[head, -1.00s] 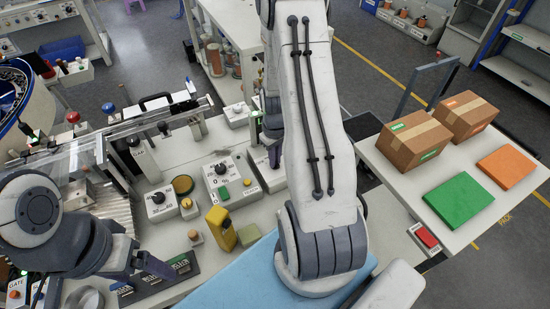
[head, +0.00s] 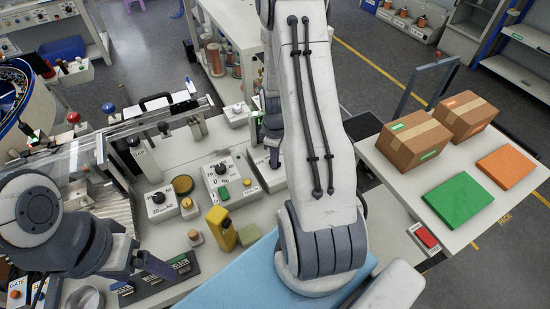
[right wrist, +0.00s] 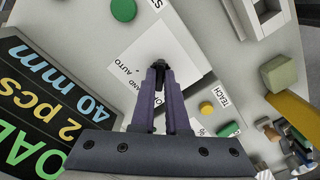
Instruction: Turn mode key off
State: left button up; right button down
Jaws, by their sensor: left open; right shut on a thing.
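The mode key (right wrist: 159,66) is a small dark piece on a white box (right wrist: 128,40) with labels reading AUTO and, partly covered, what looks like HAND. My right gripper (right wrist: 160,75) is shut on the key, with a purple finger on each side of it. In the head view my right gripper (head: 274,156) is mostly hidden behind my right arm, beside a white box (head: 262,172); the key cannot be made out there. My left gripper (head: 148,272) is open over the left front of the bench, apart from the key.
A dial box (head: 221,170) and another knob box (head: 158,200) stand left of my right gripper. A yellow block (head: 221,229) stands in front. A dark sign (right wrist: 45,95) lies close to my right gripper's left side.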

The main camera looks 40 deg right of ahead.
dwell(0.3)
jog(key=c, duration=0.9)
grip_release()
jog(key=shift+r, duration=0.1)
notch_tip(320, 180, up, 10)
jog(key=shift+r+b, duration=0.2)
jog(key=shift+b, duration=0.3)
